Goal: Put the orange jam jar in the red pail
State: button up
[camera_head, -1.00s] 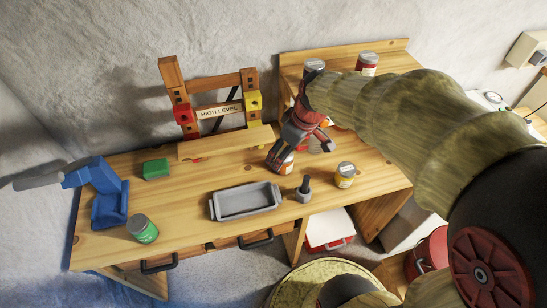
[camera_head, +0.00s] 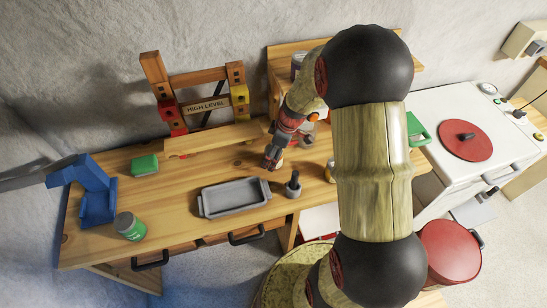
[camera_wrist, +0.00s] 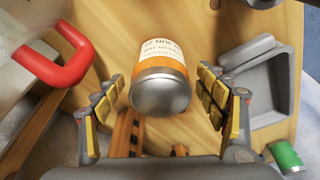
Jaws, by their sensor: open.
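The orange jam jar (camera_wrist: 160,65) has an orange band, a pale label and a grey metal end. In the wrist view it lies between the two spread fingers of my gripper (camera_wrist: 160,90), with gaps on both sides. In the head view my gripper (camera_head: 273,160) is low over the wooden workbench, behind the grey mortar, and largely hides the jar. The red pail (camera_head: 450,250) is at the lower right of the head view, with a dark handle part on its right side.
A grey tray (camera_head: 235,199) and a mortar (camera_head: 293,186) stand in front of my gripper. A green jar (camera_head: 130,227) and blue tool (camera_head: 95,192) are at left. The rack (camera_head: 208,105) stands behind. A white appliance (camera_head: 435,110) is at right.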

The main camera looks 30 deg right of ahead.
jog(key=x, duration=0.3)
jog(key=shift+r, duration=0.1)
jog(key=c, duration=0.4)
jog(key=c, duration=1.2)
jog(key=shift+c, duration=1)
jog(key=shift+w+r, duration=0.15)
jog(key=shift+r, duration=0.05)
